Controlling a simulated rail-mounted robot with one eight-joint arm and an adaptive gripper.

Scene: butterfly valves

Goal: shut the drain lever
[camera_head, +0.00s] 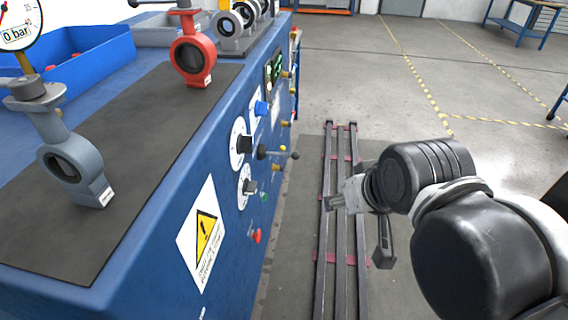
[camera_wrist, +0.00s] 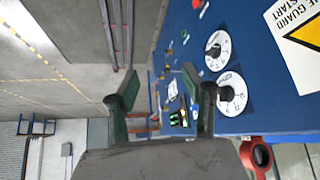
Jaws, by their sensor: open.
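The blue machine's side panel carries several controls, and no label that I can read marks one as the drain lever. A lever with a black ball end (camera_head: 262,152) sticks out beside the upper dial, with a small yellow handle (camera_head: 275,167) just below it. My gripper (camera_head: 333,202) is to the right of the panel, over the floor rails, apart from the controls. In the wrist view my gripper (camera_wrist: 160,76) has its two fingers spread with nothing between them. The small controls beyond the fingers are too small to tell apart there.
Two white dials with black knobs, an upper one (camera_head: 238,143) and a lower one (camera_head: 243,188), sit on the panel. A red button (camera_head: 256,236) is lower. A red valve (camera_head: 193,55) and a grey valve (camera_head: 75,165) stand on top.

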